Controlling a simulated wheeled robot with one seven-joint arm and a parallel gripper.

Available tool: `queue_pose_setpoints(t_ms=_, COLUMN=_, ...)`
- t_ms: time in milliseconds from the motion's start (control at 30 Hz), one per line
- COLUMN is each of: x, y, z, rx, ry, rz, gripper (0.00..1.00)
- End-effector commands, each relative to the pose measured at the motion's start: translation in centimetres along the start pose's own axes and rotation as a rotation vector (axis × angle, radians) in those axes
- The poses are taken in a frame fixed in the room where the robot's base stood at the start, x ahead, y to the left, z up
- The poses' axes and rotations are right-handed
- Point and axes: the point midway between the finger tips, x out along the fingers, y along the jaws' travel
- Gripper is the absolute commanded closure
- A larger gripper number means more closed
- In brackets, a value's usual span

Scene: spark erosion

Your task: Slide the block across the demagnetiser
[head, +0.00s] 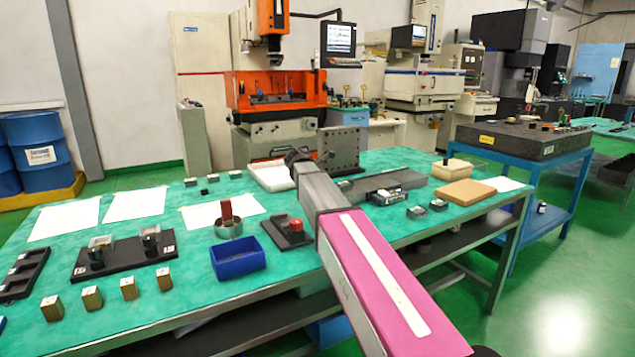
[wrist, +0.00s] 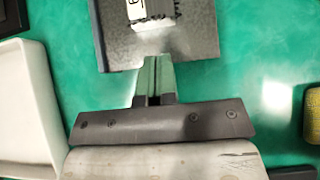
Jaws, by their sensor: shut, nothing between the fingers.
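My gripper (wrist: 153,60) shows in the wrist view with its green fingers together and nothing between them. A pale block-like piece (wrist: 153,12) with a white label and a dark jagged edge lies just beyond the fingertips, cut off by the top edge. It sits over a dark grey slab (wrist: 195,45). The fingertips overlap the slab's near edge in the picture; I cannot tell their height. In the head view, a long low grey slab (head: 400,180), possibly the demagnetiser, lies right of my arm. My arm hides part of it, and the fingertips cannot be made out there.
A white tray (head: 268,176) lies left of my arm, also in the wrist view (wrist: 25,105). A dark upright plate (head: 342,147) stands behind. A blue bin (head: 238,262), a red-topped piece on a dark base (head: 290,232) and a tan board (head: 465,192) crowd the green table.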

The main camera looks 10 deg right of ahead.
Motion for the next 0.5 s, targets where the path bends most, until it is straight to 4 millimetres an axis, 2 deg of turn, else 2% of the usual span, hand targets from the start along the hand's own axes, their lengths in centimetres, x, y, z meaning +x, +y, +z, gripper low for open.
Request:
queue_pose_setpoints(t_ms=200, x=1.7, y=0.1, z=1.9, rx=0.002, ry=-0.001, rz=0.000, gripper=1.00)
queue_pose_setpoints(t_ms=500, x=2.1, y=0.0, z=2.2, rx=0.000, ry=0.000, rz=0.001, gripper=1.00)
